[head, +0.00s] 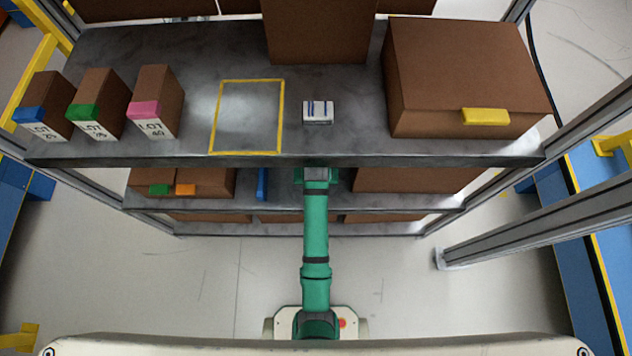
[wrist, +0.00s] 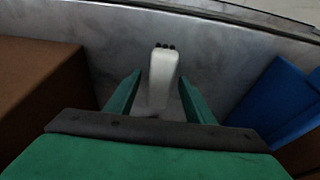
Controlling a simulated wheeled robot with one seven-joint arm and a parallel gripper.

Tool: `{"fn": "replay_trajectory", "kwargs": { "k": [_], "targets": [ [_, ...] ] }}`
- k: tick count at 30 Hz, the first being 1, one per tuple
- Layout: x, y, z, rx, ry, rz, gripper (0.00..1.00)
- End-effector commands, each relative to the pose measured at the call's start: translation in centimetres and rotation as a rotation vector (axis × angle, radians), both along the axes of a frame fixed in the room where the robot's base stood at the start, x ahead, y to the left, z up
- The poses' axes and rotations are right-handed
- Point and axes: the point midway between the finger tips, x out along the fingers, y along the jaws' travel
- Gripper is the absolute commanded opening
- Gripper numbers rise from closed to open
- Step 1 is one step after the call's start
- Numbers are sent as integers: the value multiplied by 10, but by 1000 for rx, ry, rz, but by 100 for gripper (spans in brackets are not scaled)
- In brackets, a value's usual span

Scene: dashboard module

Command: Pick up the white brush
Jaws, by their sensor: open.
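The white brush (wrist: 163,75) shows in the wrist view as a pale, rounded block with several small dark spots at its far end. It lies on a grey metal shelf. My gripper (wrist: 160,82) is open, with one green finger on each side of the brush. The brush lies between the fingers; I cannot tell whether either finger touches it. Its near end is partly hidden in shadow close to my gripper. In the head view my arm reaches under the top shelf, so my gripper and the brush are hidden there.
In the wrist view a brown box (wrist: 40,90) stands close on the left and a blue object (wrist: 272,95) on the right. In the head view the top shelf (head: 345,145) is above my gripper. It bears boxes, including a large carton (head: 455,65), and a small white-and-blue item (head: 318,112).

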Motion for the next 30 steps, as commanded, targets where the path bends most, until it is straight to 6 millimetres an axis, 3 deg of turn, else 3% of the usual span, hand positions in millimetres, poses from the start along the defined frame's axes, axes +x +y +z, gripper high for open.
{"fn": "replay_trajectory", "kwargs": {
  "k": [27,30],
  "targets": [
    [-1,0,-5,0,1,0,48],
    [0,0,-5,0,1,0,25]
  ]
}}
